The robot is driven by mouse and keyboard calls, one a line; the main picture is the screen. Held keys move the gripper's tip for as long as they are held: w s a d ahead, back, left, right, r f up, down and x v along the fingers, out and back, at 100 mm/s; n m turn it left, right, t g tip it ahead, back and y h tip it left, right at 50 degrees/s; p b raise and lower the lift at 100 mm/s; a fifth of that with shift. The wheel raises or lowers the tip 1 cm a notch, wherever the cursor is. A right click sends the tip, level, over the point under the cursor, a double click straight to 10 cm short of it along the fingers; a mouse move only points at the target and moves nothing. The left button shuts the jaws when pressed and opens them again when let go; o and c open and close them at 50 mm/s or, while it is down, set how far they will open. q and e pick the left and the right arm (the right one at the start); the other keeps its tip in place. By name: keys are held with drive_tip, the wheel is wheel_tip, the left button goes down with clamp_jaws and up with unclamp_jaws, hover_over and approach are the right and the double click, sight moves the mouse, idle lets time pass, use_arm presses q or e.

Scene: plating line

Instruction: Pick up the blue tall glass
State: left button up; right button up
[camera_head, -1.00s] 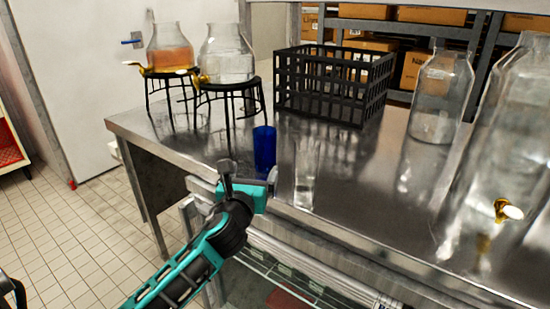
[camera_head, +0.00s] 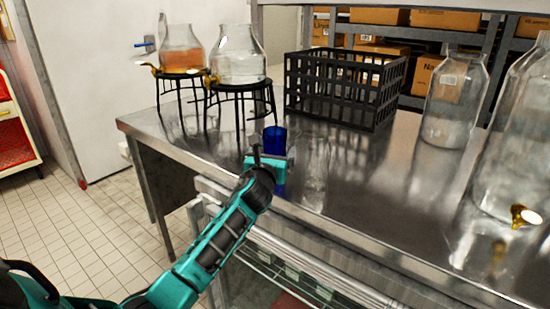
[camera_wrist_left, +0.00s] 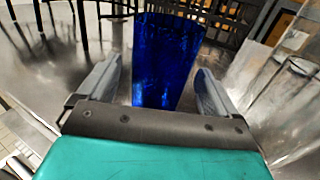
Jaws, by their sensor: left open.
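The blue tall glass (camera_head: 274,141) stands upright on the steel table, partly hidden behind my left gripper (camera_head: 267,158) in the head view. In the left wrist view the blue glass (camera_wrist_left: 166,60) stands between the two open fingers of my left gripper (camera_wrist_left: 158,88). A gap shows on each side of the glass, wider on the right. My right gripper is not in view.
A clear glass (camera_head: 315,178) stands close to the right of the blue one; it also shows in the wrist view (camera_wrist_left: 285,88). A black crate (camera_head: 340,92) and dispensers on black stands (camera_head: 240,87) are behind. Large clear jars (camera_head: 452,100) stand right on the steel table (camera_head: 390,215).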

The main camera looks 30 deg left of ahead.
use_arm(q)
drive_tip(key=shift+x, duration=0.85)
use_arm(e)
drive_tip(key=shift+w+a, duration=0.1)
